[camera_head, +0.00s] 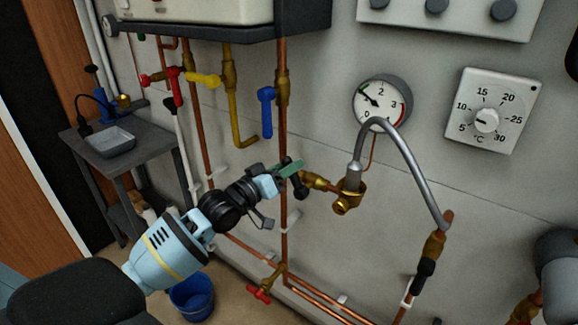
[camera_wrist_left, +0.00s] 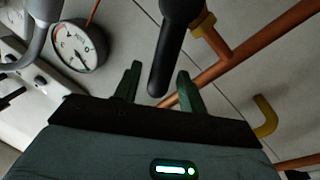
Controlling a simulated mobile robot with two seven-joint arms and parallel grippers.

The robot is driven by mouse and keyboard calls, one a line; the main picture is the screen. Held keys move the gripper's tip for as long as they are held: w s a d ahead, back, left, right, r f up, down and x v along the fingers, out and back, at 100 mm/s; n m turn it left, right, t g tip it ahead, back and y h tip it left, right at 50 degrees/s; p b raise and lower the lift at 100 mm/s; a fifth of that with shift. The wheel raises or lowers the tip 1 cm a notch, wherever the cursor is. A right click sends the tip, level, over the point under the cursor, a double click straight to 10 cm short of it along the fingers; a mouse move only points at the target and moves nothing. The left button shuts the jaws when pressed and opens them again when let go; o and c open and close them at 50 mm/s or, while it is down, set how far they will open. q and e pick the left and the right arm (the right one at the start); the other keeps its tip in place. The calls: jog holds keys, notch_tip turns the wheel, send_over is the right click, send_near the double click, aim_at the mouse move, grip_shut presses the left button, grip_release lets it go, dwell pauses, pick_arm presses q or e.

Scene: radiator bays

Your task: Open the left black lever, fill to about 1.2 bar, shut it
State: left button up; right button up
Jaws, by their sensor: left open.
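The left black lever (camera_head: 298,179) sits on the brass valve at the left end of the grey filling hose (camera_head: 403,160); my gripper partly hides it in the head view. My left gripper (camera_head: 294,174) is open at this lever. In the left wrist view the black lever (camera_wrist_left: 172,50) reaches in between the two green fingers (camera_wrist_left: 159,78), with gaps visible on both sides. The right black lever (camera_head: 424,274) is on the pipe below the hose's right end. The round pressure gauge (camera_head: 382,104) has its black needle pointing up-left, in the low part of the scale. My right gripper is out of view.
A blue lever (camera_head: 266,112), yellow lever (camera_head: 203,79) and red lever (camera_head: 174,88) sit on pipes to the left. A thermostat dial (camera_head: 487,120) is at right. A grey side table (camera_head: 150,142) and blue bucket (camera_head: 192,298) stand at left.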

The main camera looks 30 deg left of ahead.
pick_arm(q)
jog(key=v, duration=0.7)
jog(key=shift+o, duration=0.2)
dwell(6.5)
